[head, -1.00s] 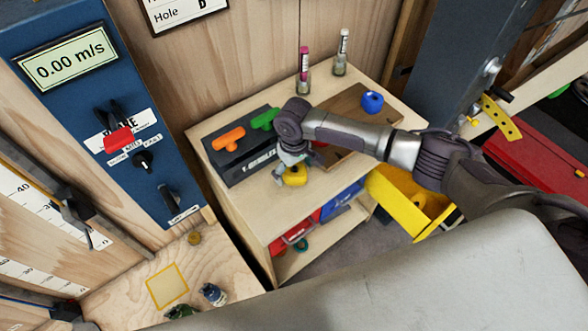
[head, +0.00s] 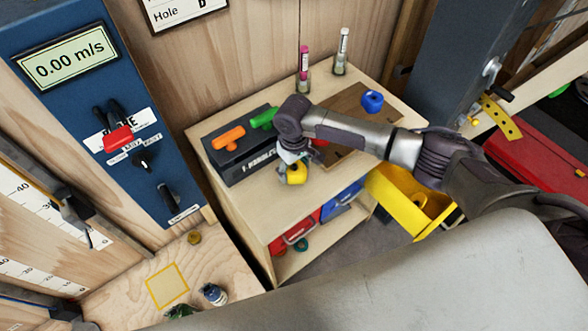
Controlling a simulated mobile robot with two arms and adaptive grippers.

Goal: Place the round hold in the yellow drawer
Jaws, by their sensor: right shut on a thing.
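My right gripper (head: 291,163) is over the front edge of the wooden cabinet top, its fingers partly hidden by its own wrist. It is shut on a yellow rounded hold (head: 297,174), which has a dark hole in it and is tilted up. The yellow drawer (head: 397,206) stands open at the cabinet's right side, to the right of and below the gripper. My forearm passes above it, and something dark shows inside. A blue round hold (head: 372,101) sits on the brown board. My left gripper is not in view.
A red piece (head: 320,142) is partly hidden by my arm. Two bottles with markers (head: 304,64) stand at the back. Red (head: 296,233) and blue (head: 343,200) bins sit on the shelf below.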

